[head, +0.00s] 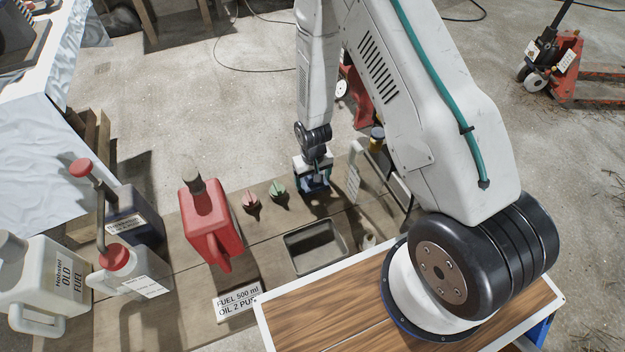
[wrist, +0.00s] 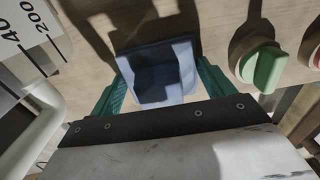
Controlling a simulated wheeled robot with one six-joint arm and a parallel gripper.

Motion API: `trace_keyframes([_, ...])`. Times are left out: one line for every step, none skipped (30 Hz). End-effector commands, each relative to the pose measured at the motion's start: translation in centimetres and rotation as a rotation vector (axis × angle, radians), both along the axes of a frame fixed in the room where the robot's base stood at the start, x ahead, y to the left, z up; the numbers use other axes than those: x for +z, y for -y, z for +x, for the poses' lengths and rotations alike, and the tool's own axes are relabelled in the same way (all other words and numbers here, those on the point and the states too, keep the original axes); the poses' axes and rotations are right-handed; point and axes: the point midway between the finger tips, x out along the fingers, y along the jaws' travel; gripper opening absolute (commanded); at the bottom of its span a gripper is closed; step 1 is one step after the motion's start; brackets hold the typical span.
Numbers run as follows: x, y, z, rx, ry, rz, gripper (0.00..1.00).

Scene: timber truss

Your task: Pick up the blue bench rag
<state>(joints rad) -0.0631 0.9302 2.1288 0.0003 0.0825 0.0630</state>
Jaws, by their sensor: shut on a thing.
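The blue bench rag (wrist: 158,72) is a folded, light blue piece between the two green fingers of my gripper (wrist: 157,85) in the wrist view. The fingers are shut on it from both sides. In the head view my gripper (head: 315,180) is low over the wooden bench top, and a bit of the blue rag (head: 313,184) shows between its fingers. The rag is close to the bench surface. I cannot tell if it still touches the wood.
Green (head: 277,190) and red (head: 251,201) knobs stand left of my gripper. A red fuel can (head: 211,222), a grey tray (head: 316,247) and a white measuring jug (head: 353,172) are nearby. White jugs (head: 48,285) stand at the left.

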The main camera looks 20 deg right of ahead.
Motion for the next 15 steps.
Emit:
trace_keyframes([0.1,0.0,0.0,0.0,0.0,0.0,0.58])
trace_keyframes([0.2,0.0,0.0,0.0,0.001,0.0,0.58])
trace_keyframes([0.3,0.0,0.1,0.0,0.001,0.0,0.58])
trace_keyframes([0.5,0.0,0.1,0.0,0.002,0.0,0.58])
trace_keyframes([0.7,0.0,0.1,0.0,0.002,0.0,0.58])
trace_keyframes([1.0,0.0,0.1,0.0,0.002,0.0,0.58])
trace_keyframes([1.4,0.0,0.1,0.0,0.002,0.0,0.58])
trace_keyframes([1.8,0.0,0.1,0.0,0.003,0.0,0.58])
trace_keyframes([2.4,0.0,0.1,0.0,0.003,0.0,0.58])
trace_keyframes([2.9,0.0,0.1,0.0,0.003,0.0,0.58])
trace_keyframes([3.5,0.0,0.1,0.0,0.005,0.0,0.58])
trace_keyframes([4.3,0.0,0.1,0.0,0.004,0.0,0.58])
trace_keyframes([4.9,0.0,0.2,0.0,0.005,0.0,0.58])
trace_keyframes([5.5,0.0,0.1,0.0,0.005,0.0,0.58])
trace_keyframes([6.3,0.0,0.1,0.0,0.004,0.0,0.58])
